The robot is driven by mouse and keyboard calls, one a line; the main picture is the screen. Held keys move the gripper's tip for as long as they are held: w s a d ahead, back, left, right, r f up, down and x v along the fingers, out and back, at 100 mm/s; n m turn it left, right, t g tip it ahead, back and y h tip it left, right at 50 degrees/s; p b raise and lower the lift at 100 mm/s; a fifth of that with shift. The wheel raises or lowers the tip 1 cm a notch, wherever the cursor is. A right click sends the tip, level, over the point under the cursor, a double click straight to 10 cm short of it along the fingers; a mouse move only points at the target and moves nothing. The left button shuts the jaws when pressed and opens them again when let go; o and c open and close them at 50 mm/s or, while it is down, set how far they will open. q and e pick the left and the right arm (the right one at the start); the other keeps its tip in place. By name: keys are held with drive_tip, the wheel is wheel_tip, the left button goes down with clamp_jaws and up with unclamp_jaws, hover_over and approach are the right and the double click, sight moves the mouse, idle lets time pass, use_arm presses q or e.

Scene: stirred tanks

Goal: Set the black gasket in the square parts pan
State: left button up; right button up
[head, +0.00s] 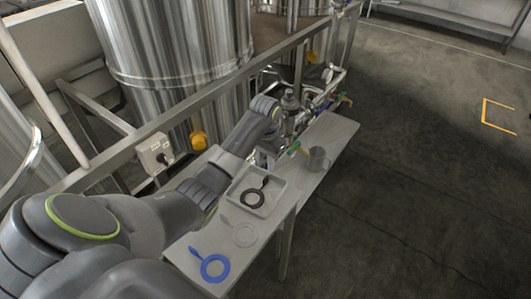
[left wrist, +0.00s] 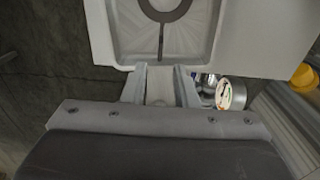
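The black gasket (head: 246,205), a ring with a straight tab, lies flat inside the pale square parts pan (head: 274,191) on the narrow table. In the left wrist view the gasket (left wrist: 162,42) shows partly, its tab pointing toward my gripper, and its ring is cut off by the top edge. The pan's near rim (left wrist: 190,62) lies just past my fingertips. My left gripper (left wrist: 160,72) is open with nothing between its fingers. In the head view its fingers are hard to make out beside the pan. My right gripper is not in view.
A pale gasket (head: 245,236) and a blue gasket (head: 215,279) lie on the table (head: 194,244) nearer me. A grey cup (head: 317,159) stands beyond the pan. Steel tanks (head: 170,45), a rail and piping line the left side. A gauge (left wrist: 231,94) is close to my left fingers.

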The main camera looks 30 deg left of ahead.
use_arm(q)
drive_tip(key=shift+r, duration=2.3)
